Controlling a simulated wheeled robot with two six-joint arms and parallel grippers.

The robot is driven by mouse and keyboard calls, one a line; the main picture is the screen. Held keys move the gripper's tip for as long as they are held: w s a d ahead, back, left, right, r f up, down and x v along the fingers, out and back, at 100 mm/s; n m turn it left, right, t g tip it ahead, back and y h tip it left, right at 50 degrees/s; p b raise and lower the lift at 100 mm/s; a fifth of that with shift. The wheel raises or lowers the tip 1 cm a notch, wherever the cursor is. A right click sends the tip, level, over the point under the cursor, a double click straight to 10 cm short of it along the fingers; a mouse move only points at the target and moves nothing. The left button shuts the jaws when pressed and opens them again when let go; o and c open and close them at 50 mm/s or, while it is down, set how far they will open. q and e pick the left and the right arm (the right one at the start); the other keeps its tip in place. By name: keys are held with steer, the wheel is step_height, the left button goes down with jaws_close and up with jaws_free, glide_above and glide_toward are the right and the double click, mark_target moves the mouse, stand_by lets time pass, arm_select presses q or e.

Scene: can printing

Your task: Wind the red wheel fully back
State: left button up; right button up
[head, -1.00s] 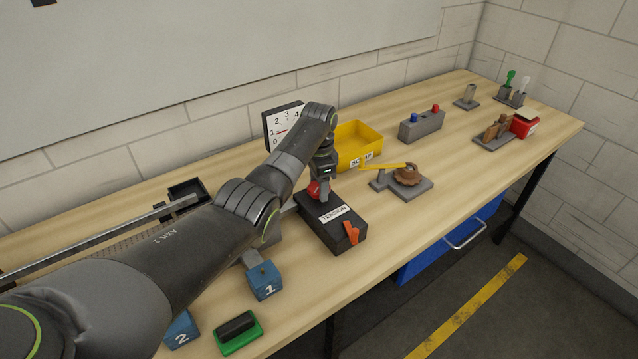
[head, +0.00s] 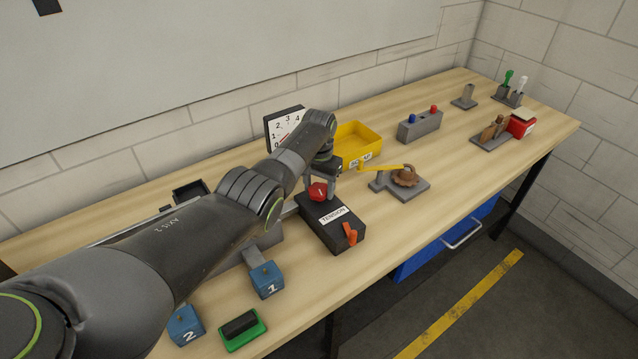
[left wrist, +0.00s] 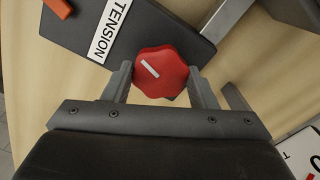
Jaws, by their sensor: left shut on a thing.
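The red wheel (head: 318,191) is a lobed knob with a white mark, on top of the black TENSION box (head: 318,226). In the left wrist view the red wheel (left wrist: 161,72) sits between the two fingers of my left gripper (left wrist: 160,84), which is shut on it. In the head view my left gripper (head: 325,184) comes down on the wheel from above. A dial (head: 284,127) with numbers and a red pointer stands behind, partly hidden by my arm. My right gripper is out of view.
An orange lever (head: 350,236) is on the box's near end. A yellow bin (head: 358,148) and a grey stand with a brown gear (head: 405,178) are to the right. Blue blocks (head: 266,280) and a green-based pad (head: 242,330) lie at the front left.

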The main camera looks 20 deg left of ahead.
arm_select(q)
steer(key=shift+r+n, duration=0.1)
steer(key=shift+n, duration=0.8)
steer(key=o, duration=1)
